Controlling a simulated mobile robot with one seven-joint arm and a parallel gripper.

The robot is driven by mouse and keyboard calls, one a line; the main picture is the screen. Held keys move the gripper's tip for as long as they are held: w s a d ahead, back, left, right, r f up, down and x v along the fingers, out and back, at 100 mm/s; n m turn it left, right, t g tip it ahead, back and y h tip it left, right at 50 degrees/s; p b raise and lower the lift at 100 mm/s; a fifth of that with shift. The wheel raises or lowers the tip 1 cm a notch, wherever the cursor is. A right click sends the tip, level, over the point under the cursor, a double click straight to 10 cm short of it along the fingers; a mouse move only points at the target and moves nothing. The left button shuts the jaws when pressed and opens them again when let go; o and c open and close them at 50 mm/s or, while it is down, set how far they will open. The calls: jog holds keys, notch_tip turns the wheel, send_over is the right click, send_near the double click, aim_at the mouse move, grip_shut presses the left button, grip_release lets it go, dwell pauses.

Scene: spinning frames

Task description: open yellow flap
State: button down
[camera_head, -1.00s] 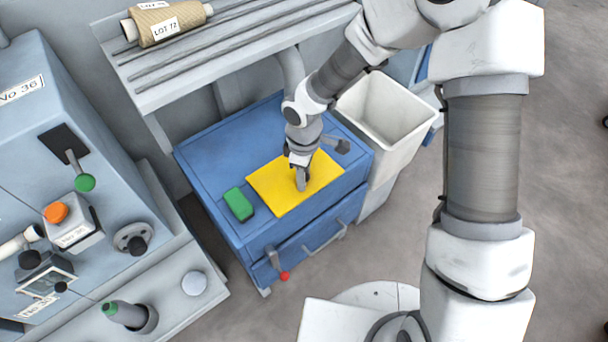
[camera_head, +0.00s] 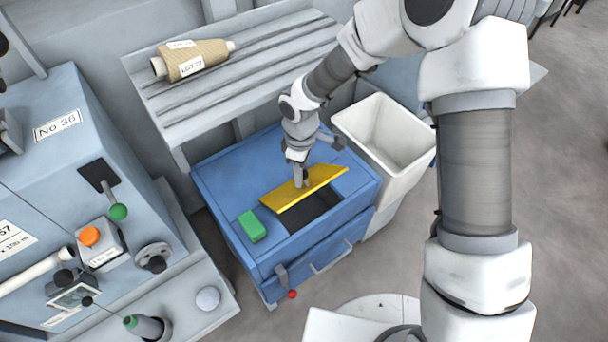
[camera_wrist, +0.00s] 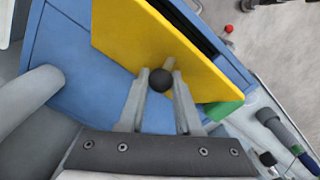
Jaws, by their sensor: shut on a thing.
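The yellow flap (camera_head: 315,186) is on top of the blue cabinet (camera_head: 228,180) and is tilted up, with a dark opening (camera_head: 312,207) showing below its front edge. My gripper (camera_head: 300,180) is at the flap in the head view. In the wrist view my gripper (camera_wrist: 162,82) is shut on a dark round knob (camera_wrist: 162,80) at the flap's face. The yellow flap (camera_wrist: 170,45) fills the upper middle of the wrist view, slanting down to the right. Part of the opening is hidden behind the flap.
A green block (camera_head: 251,226) lies on the cabinet top left of the opening. A white bin (camera_head: 385,135) stands right of the cabinet. A slatted grey shelf (camera_head: 240,75) with a yarn cone (camera_head: 192,61) is behind.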

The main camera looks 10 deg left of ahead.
jog(key=shift+w+a+r, duration=0.25)
jog(key=shift+w+a, duration=0.05)
jog(key=shift+w, duration=0.3)
jog(key=c, duration=0.6)
grip_release()
jog(key=shift+f, duration=0.1)
jog(key=shift+r+p, duration=0.3)
jog(key=shift+r, duration=0.05)
notch_tip(320, 180, up, 17)
jog(key=p, duration=0.4)
jog(key=shift+f, duration=0.1)
